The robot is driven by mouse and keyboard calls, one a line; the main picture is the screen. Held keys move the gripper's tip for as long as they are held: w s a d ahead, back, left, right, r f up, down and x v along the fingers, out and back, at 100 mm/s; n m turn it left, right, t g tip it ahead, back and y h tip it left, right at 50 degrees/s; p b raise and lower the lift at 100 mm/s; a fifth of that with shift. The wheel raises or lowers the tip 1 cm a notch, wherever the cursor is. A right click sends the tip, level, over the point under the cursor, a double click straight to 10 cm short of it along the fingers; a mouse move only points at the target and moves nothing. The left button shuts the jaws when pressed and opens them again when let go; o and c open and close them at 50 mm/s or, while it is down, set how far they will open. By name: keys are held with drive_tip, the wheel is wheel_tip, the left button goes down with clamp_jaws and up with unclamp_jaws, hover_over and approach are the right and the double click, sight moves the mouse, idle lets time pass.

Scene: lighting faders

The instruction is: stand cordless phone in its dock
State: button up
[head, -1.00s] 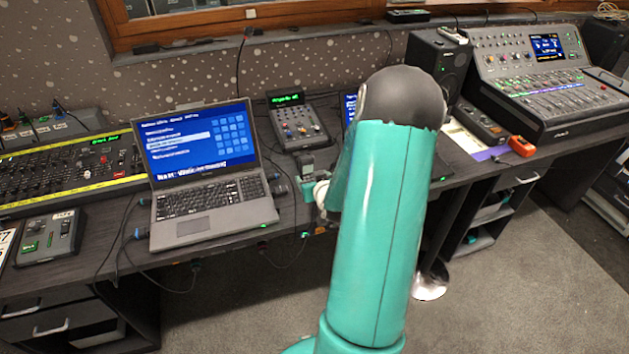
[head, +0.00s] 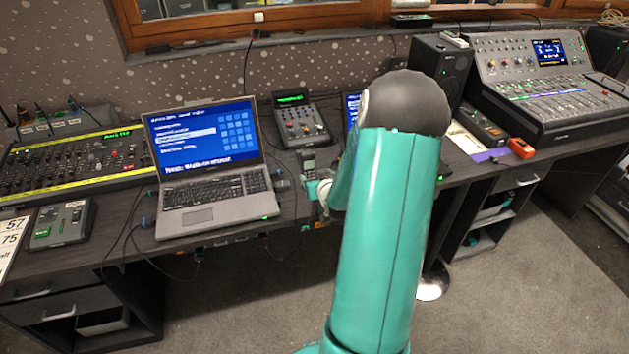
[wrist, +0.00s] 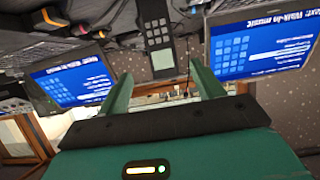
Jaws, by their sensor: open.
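A dark cordless phone (head: 307,161) with a small grey screen and a keypad shows just right of the laptop, near the front of the desk. In the wrist view the phone (wrist: 157,36) lies ahead, its near end between the fingertips. My gripper (wrist: 160,72) is open, with a green finger on each side and a visible gap to the phone. In the head view my gripper (head: 318,193) is small and partly hidden by my arm, just below the phone. I cannot clearly make out a dock.
The open laptop (head: 205,165) stands close on the left. A small mixer (head: 302,120) sits behind the phone. A speaker (head: 440,68) and a large console (head: 545,80) are at right. Cables hang along the desk's front edge. My arm hides the desk's middle.

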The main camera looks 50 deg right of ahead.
drive_tip(key=w+a+r+n+g+y, duration=0.1)
drive_tip(key=a+r+n+g, duration=0.1)
drive_tip(key=a+r, duration=0.65)
drive_tip(key=w+a+r+n+g+y, duration=0.1)
drive_tip(key=a+r+y, duration=0.1)
drive_tip(key=a+r, duration=0.65)
drive_tip(key=s+a+r, duration=0.1)
drive_tip(key=s+a, duration=0.3)
drive_tip(key=a, duration=0.3)
drive_tip(key=s+a+r+n+g+y, duration=0.1)
drive_tip(key=s+a, duration=0.3)
drive_tip(key=a, duration=0.4)
drive_tip(key=shift+s+a+r+n+g+y, duration=0.2)
drive_tip(key=shift+a+r+n+g+y, duration=0.1)
drive_tip(key=shift+r, duration=0.45)
drive_tip(key=s+a, duration=0.2)
drive_tip(key=s, duration=0.1)
drive_tip(key=s+a+r+n+g+y, duration=0.1)
drive_tip(key=s+a, duration=0.2)
drive_tip(key=s+a+r+y, duration=0.1)
drive_tip(key=s+a, duration=0.1)
drive_tip(key=s, duration=0.1)
drive_tip(key=shift+s+a, duration=0.3)
drive_tip(key=shift+c, duration=0.2)
drive_tip(key=shift+s+a+g, duration=0.15)
drive_tip(key=shift+s+g, duration=0.15)
drive_tip(key=shift+s, duration=0.05)
drive_tip(key=c, duration=0.4)
